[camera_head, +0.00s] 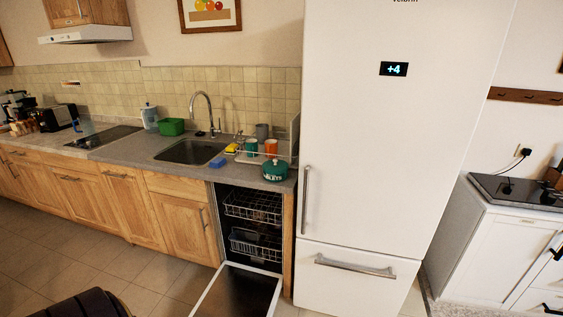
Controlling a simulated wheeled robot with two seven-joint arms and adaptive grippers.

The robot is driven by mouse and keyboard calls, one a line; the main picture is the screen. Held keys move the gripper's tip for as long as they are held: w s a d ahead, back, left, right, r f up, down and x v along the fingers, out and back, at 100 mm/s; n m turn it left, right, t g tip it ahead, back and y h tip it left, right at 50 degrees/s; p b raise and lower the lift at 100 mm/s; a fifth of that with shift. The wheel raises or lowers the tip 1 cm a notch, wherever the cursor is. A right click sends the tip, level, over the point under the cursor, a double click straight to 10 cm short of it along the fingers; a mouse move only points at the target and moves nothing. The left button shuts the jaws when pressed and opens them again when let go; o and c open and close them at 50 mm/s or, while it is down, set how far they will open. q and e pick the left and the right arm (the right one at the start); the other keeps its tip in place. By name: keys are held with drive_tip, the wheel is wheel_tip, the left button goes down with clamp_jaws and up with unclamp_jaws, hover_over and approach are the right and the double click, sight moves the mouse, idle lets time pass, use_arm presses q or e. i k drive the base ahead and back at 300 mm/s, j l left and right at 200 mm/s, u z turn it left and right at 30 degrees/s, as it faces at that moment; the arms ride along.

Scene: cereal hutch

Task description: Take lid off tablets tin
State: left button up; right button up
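A round teal tin (275,171) with pale lettering on its side stands on the counter at its right end, above the open dishwasher and beside the fridge. It has a domed top with a small knob, so its lid appears to be on. The lettering is too small to read for certain, so I cannot confirm it is the tablets tin. Neither of my grippers shows in this view.
The dishwasher door (236,293) hangs open below the tin, with racks (252,206) inside. A tall white fridge (385,150) stands to the right. Cups, a blue sponge (217,163) and the sink (190,152) are near the tin. A dark padded thing (85,304) is at lower left.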

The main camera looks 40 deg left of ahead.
sight(273, 165)
drive_tip(key=i+u, duration=0.15)
drive_tip(key=i, duration=0.3)
drive_tip(key=i+l+u, duration=0.15)
drive_tip(key=i, duration=0.3)
drive_tip(key=i+l+u, duration=0.15)
drive_tip(key=i, duration=0.3)
